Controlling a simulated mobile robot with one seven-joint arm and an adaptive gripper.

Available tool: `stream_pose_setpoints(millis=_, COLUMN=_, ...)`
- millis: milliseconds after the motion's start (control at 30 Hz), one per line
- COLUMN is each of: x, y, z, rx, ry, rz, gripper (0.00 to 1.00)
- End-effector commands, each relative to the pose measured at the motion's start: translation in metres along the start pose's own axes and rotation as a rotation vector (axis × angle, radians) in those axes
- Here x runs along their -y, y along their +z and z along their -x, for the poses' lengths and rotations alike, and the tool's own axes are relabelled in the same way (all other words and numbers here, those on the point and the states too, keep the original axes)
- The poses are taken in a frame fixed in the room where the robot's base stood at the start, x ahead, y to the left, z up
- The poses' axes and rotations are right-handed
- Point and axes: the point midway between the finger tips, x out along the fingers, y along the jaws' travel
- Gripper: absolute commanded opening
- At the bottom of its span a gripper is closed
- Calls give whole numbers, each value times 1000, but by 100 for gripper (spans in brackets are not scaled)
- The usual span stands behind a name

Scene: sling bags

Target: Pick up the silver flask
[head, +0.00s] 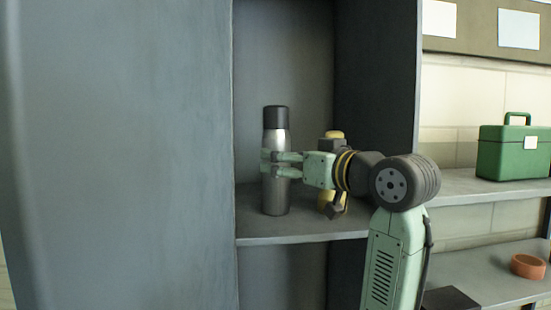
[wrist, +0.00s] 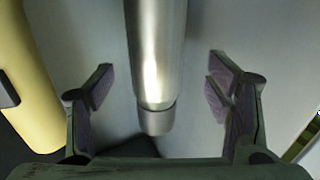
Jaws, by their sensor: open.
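The silver flask (head: 276,195) stands upright on a locker shelf in the head view. It has a dark cap. My gripper (head: 272,163) reaches in from the right at about the flask's mid-height, with its fingers at the flask. In the wrist view the flask (wrist: 156,60) lies between the two open fingers of my gripper (wrist: 160,88), with a visible gap on each side. I cannot see either finger touching it.
A yellow object (head: 326,198) stands on the same shelf, right of the flask and partly hidden by my gripper. It fills the left edge of the wrist view (wrist: 25,85). The grey locker wall (head: 125,150) is close on the left. A green toolbox (head: 512,155) sits on shelving at right.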

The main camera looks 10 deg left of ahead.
Motion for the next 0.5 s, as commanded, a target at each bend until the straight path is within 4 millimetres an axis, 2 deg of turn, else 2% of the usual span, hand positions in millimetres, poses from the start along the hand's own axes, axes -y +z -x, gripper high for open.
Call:
stream_pose_setpoints(millis=167, x=-2, y=-2, z=-15, rx=1, ry=0, rz=-2, gripper=73)
stream_pose_setpoints(millis=400, x=-4, y=-1, z=-49, rx=0, ry=-1, rz=-2, gripper=73)
stream_pose_setpoints(millis=500, x=-4, y=1, z=-53, rx=0, ry=1, rz=0, gripper=73)
